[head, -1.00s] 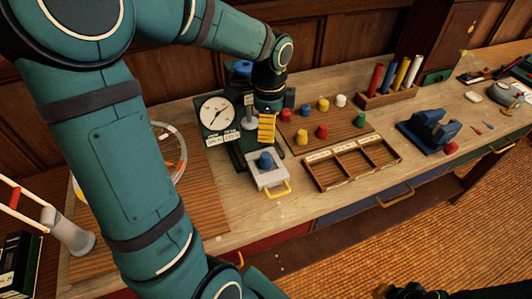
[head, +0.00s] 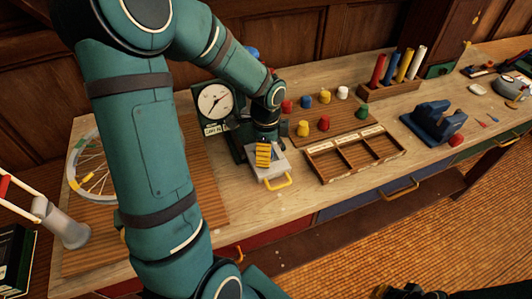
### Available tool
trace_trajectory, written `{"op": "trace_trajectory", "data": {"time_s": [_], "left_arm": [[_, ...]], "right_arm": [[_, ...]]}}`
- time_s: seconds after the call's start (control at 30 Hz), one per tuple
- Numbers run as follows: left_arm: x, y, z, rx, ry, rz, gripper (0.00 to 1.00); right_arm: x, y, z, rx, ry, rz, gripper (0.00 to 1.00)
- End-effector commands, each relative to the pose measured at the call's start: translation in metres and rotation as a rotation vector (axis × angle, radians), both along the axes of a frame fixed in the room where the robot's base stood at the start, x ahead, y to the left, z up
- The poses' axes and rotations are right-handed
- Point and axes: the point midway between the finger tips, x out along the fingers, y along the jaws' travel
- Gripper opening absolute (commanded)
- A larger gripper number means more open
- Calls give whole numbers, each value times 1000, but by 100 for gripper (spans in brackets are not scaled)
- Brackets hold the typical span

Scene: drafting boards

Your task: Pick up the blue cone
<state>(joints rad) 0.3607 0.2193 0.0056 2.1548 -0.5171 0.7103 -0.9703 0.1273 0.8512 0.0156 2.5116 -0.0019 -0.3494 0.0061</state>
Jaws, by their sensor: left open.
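My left gripper (head: 263,158) is open, its yellow fingers pointing down over the grey pan (head: 275,172) with the yellow handle, in front of the dial scale (head: 214,103). The blue cone that stood on this pan is hidden behind the fingers, so I cannot tell whether they touch it or surround it. Another small blue piece (head: 324,97) stands on the brown board among the coloured pieces. A dark part at the bottom edge seems to be my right gripper (head: 388,292); its fingers are not clear.
A wooden three-compartment tray (head: 355,155) lies right of the pan. Red, yellow, white and green pieces stand on the board (head: 345,121) behind it. A blue holder (head: 433,123) stands further right. A spoked wheel (head: 88,165) is at left, partly behind my arm.

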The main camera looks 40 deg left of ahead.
Motion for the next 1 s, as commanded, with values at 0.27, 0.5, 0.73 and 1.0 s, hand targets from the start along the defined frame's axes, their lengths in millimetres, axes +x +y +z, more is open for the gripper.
{"op": "trace_trajectory", "data": {"time_s": [0.27,0.5,0.73,1.0], "left_arm": [[0,0,-5,1,-1,0,78],[0,0,-4,1,-1,0,8],[0,0,-4,1,-1,0,1],[0,0,4,1,-2,0,1]], "right_arm": [[-1,0,-1,0,2,1,0],[-1,0,-1,0,2,1,0],[-1,0,-1,0,2,1,0],[0,0,2,0,0,0,0]]}}
